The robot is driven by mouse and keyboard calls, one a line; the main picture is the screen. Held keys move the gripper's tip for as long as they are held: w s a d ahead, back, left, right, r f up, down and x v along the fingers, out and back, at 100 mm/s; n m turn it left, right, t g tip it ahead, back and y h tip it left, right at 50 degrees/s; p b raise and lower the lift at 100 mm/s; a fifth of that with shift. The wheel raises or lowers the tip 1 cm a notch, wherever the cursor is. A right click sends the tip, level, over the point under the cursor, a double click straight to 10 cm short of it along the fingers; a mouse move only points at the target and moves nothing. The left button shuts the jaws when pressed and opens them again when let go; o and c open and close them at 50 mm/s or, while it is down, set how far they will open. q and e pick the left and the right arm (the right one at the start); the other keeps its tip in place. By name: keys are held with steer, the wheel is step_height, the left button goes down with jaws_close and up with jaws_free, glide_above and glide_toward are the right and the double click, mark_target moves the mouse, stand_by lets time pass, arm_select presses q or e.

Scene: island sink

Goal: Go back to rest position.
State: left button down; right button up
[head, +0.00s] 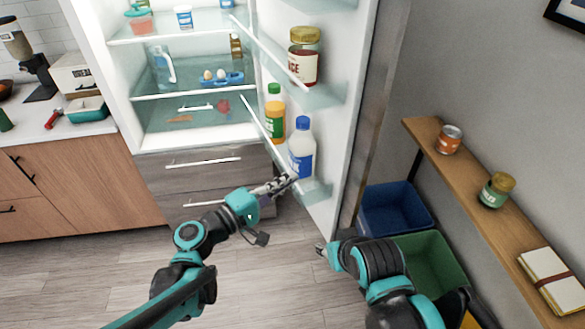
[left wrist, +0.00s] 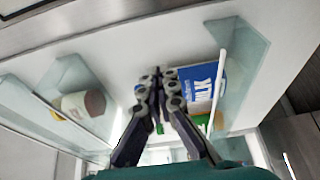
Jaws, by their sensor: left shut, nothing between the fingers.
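My left gripper (head: 288,181) is at the lower end of the open fridge door, in front of a white bottle with a blue label (head: 302,150). Its fingers are shut and empty. In the left wrist view the closed fingers (left wrist: 163,76) point at the door, beside the blue-labelled milk bottle (left wrist: 204,86); I cannot tell whether they touch it. My right gripper (head: 322,249) is low, left of the bins; it is small and its finger opening is unclear.
The fridge door (head: 355,90) stands open, with an orange juice bottle (head: 275,115) and a jar (head: 304,55) on its shelves. A blue bin (head: 395,208) and green bin (head: 432,262) stand right, below a wooden shelf (head: 478,178). Open floor lies between my arms.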

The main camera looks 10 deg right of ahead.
arm_select(q)
steer(key=s+a+f+m+y, duration=0.2)
steer(key=s+a+f+y, duration=0.1)
steer(key=a, duration=0.6)
steer(key=s+a+f+m+g+y, duration=0.1)
steer(key=s+a+f+m+y, duration=0.1)
steer(key=s+a+y, duration=0.4)
steer(key=s+a+f+m+y, duration=0.2)
steer(key=s+a+f+y, duration=0.2)
steer(key=a, duration=0.8)
steer(key=y+p, duration=0.1)
steer(key=y, duration=0.1)
steer(key=shift+s+a+f+g+y, duration=0.2)
steer(key=shift+g+y, duration=0.1)
steer(key=shift+g, duration=0.1)
